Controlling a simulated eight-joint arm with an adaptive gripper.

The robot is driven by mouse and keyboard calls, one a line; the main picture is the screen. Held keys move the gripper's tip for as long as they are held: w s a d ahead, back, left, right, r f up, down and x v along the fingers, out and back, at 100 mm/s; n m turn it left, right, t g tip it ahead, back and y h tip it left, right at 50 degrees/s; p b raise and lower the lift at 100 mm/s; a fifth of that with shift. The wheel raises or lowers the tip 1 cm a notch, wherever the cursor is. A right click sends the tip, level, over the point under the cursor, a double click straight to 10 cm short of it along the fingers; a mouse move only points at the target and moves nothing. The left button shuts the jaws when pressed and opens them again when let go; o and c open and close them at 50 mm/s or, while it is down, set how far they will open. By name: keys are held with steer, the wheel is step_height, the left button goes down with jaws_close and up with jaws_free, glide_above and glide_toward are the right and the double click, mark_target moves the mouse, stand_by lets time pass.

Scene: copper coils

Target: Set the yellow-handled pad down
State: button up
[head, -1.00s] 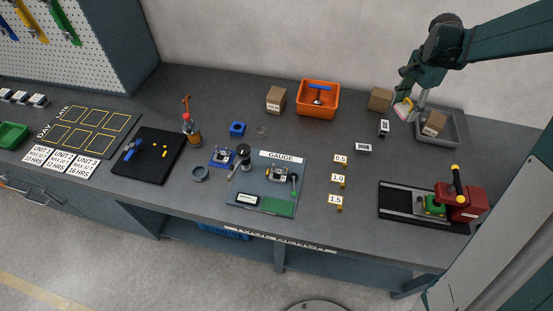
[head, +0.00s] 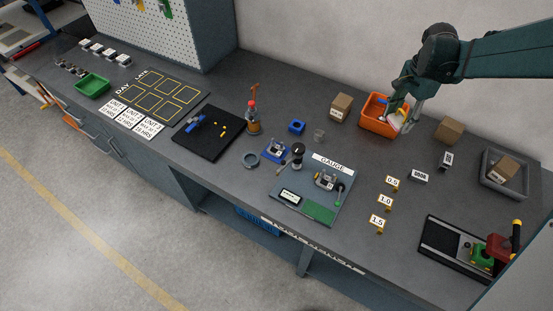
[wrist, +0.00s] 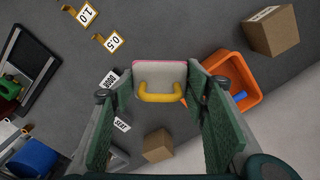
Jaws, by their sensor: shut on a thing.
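My gripper (head: 398,116) is shut on the yellow-handled pad. The pad's pale plate with a pink edge shows in the wrist view (wrist: 160,73), between the two green fingers, with its yellow handle toward the wrist. In the head view the pad (head: 394,122) is small and partly covered by the gripper. It overlaps the right side of the orange bin (head: 367,123). In the wrist view the bin (wrist: 240,66) lies to the right of the pad, with a blue item in it. I cannot tell the pad's height above the bench.
A cardboard box (head: 341,107) stands left of the orange bin and another box (head: 449,130) right of it. A grey tray (head: 488,181) holds a box at the right. Number tags (head: 392,183) stand in front. Bare bench lies between the bin and the gauge board (head: 318,213).

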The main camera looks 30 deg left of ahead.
steer(key=s+a+n, duration=0.2)
steer(key=s+a, duration=0.2)
steer(key=a, duration=0.5)
steer(key=s+a+n, duration=0.1)
steer(key=s+a, duration=0.4)
steer(key=a, duration=0.4)
steer(key=s+a+n, duration=0.2)
steer(key=s+a, duration=0.2)
steer(key=a, duration=0.5)
steer(key=s+a+n, duration=0.3)
steer(key=s+a, duration=1.4)
steer(key=shift+w+d+f+p, duration=0.1)
steer(key=shift+f+p, duration=0.05)
steer(key=shift+f, duration=1.1)
steer(key=shift+w+d+f+p, duration=0.1)
steer(key=shift+f+p, duration=0.05)
steer(key=shift+f, duration=1.1)
steer(key=shift+f, duration=3.15)
steer(key=shift+f, duration=1.9)
